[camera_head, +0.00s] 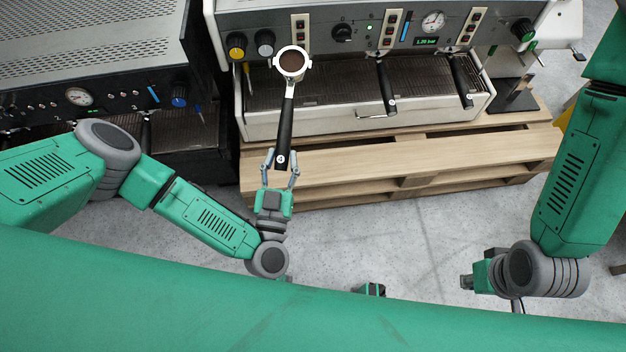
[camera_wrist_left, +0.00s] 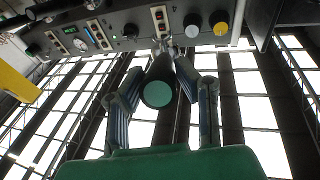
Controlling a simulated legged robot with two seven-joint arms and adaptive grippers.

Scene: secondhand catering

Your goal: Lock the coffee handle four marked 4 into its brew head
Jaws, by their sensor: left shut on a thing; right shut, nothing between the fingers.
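The coffee handle (camera_head: 286,115) has a black grip, a "4" near its end and a metal ring with a basket of brown grounds (camera_head: 291,62). My left gripper (camera_head: 281,165) is shut on the grip's end. The ring points away from me, in front of the coffee machine's left part. In the left wrist view the handle's round green end (camera_wrist_left: 158,94) sits between the fingers. The coffee machine (camera_head: 350,125) hides its brew heads behind its front panel. I cannot tell the gap between ring and brew head. My right gripper (camera_head: 467,282) is low at the right, shut and empty.
Two other black handles, middle (camera_head: 386,88) and right (camera_head: 460,82), sit at the machine over the drip tray (camera_head: 335,88). The machine stands on a wooden pallet (camera_head: 350,163). A dark machine (camera_head: 90,60) stands at the left. Grey floor (camera_head: 400,225) is clear in front.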

